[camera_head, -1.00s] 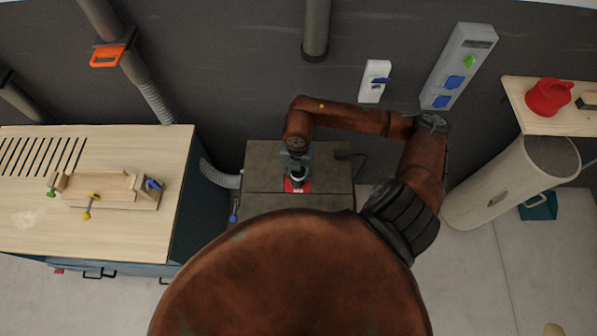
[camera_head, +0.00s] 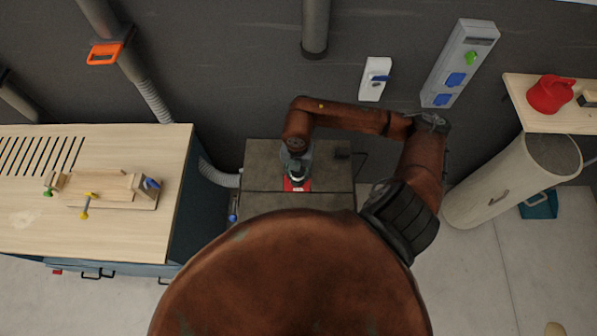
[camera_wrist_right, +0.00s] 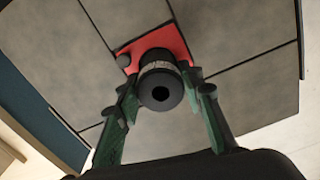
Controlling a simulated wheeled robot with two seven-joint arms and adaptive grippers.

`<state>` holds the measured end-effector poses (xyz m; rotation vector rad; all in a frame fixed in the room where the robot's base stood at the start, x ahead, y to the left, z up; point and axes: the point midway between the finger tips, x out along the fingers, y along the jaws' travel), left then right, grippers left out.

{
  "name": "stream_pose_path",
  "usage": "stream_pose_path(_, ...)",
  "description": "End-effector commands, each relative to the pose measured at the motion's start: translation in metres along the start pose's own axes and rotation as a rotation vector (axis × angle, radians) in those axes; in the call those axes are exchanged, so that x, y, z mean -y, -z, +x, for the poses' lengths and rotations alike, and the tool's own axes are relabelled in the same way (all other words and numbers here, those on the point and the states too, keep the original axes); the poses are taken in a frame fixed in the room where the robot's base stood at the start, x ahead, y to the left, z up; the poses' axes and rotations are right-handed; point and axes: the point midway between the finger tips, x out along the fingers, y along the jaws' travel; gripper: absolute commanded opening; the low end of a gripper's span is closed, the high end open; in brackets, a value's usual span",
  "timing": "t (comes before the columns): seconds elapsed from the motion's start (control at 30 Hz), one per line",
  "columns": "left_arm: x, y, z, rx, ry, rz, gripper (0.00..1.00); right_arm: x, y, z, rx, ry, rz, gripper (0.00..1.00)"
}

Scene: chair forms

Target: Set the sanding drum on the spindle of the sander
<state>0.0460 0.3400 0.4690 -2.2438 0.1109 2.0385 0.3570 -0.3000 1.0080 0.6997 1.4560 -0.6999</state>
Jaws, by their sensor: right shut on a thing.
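The sanding drum (camera_wrist_right: 160,88) is a dark, short cylinder with a round black hole in its end and a pale printed band on its side. My right gripper (camera_wrist_right: 163,92) is shut on it, with green fingers on either side. The sander (camera_head: 325,178) is a grey-topped box in the head view, with a red plate (camera_wrist_right: 155,47) on its top. The drum is over or at this plate; I cannot tell whether it touches. The spindle is not visible. In the head view the right gripper (camera_head: 297,172) largely hides the drum. My left gripper is not in view.
A wooden-topped workbench (camera_head: 100,225) with a clamped wooden piece (camera_head: 110,190) stands at left. A grey hose (camera_head: 215,174) runs between it and the sander. At right are a large pale cylinder (camera_head: 510,185) and a shelf (camera_head: 540,118) with a red jug (camera_head: 549,95).

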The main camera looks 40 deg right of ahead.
Motion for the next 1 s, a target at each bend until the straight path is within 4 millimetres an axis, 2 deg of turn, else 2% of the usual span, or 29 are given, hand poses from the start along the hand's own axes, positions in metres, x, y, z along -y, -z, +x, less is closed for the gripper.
stream_pose_path(0.17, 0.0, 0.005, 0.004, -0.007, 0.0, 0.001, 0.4, 0.0, 0.0, 0.004, 0.0, 0.0, 0.0, 0.0)
stream_pose_path(0.8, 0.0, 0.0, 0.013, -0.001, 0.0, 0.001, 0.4, 0.001, 0.001, 0.017, -0.003, 0.003, -0.001, 0.0)
stream_pose_path(0.83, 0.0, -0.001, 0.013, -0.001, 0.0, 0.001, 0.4, 0.001, 0.001, 0.016, -0.003, 0.003, -0.001, 0.37)
stream_pose_path(1.0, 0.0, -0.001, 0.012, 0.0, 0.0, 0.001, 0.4, 0.001, 0.001, 0.016, -0.002, 0.002, -0.001, 0.48)
